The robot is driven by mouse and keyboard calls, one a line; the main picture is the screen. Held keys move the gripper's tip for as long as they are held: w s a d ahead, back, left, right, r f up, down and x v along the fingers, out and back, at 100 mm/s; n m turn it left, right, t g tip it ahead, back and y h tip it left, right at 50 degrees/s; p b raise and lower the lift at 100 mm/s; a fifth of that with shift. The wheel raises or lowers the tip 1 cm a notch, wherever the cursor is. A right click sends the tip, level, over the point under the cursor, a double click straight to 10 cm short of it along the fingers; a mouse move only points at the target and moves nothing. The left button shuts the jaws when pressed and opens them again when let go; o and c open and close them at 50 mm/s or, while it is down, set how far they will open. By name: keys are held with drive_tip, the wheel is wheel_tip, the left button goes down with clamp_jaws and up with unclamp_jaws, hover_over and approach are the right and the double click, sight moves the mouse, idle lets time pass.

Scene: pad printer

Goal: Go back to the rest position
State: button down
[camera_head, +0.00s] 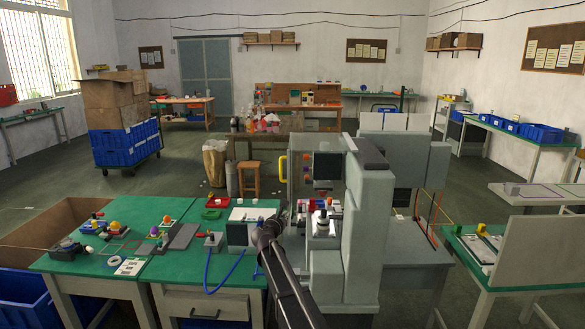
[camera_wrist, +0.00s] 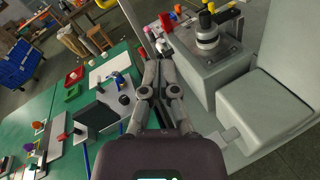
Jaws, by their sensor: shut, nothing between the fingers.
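My gripper (camera_wrist: 160,62) is shut and empty in the wrist view, its two fingers together beside the pad printer's grey base. In the camera_head view my dark arm reaches up from the bottom, and the gripper end is small and hard to make out between the green table and the printer. The pad printer (camera_head: 359,225) is a tall grey machine right of my arm. The green table (camera_head: 185,275) lies left of my arm.
Coloured knobs and small fixtures, a red tray (camera_head: 217,202) and a white plate (camera_head: 252,214) are on the green table. A blue cable (camera_head: 222,281) hangs over its front. Blue crates with cardboard boxes (camera_head: 112,95) stand at the back left.

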drive_tip(key=s+d+f+m+g, duration=0.55)
drive_tip(key=s+d+m, duration=0.3)
drive_tip(key=s, duration=0.25)
drive_tip(key=s+d+f+m+g, duration=0.4)
drive_tip(key=s+d+f+m, duration=0.2)
drive_tip(key=s+d+m, duration=0.3)
drive_tip(key=s+f+m+g+y, duration=0.1)
drive_tip(key=s+m+g+y, duration=0.1)
drive_tip(key=s, duration=0.6)
drive_tip(key=s+d+f+m+g+y, duration=0.1)
drive_tip(key=s+f+m+g+y, duration=0.1)
drive_tip(key=s+m, duration=0.3)
drive_tip(key=s+d+f+m+g+y, duration=0.1)
drive_tip(key=s+m, duration=0.3)
drive_tip(key=s, duration=0.7)
drive_tip(key=shift+s+f+g+y, duration=0.2)
drive_tip(key=shift+f+g+y, duration=0.3)
drive_tip(key=shift+f+g, duration=0.05)
drive_tip(key=shift+a, duration=0.1)
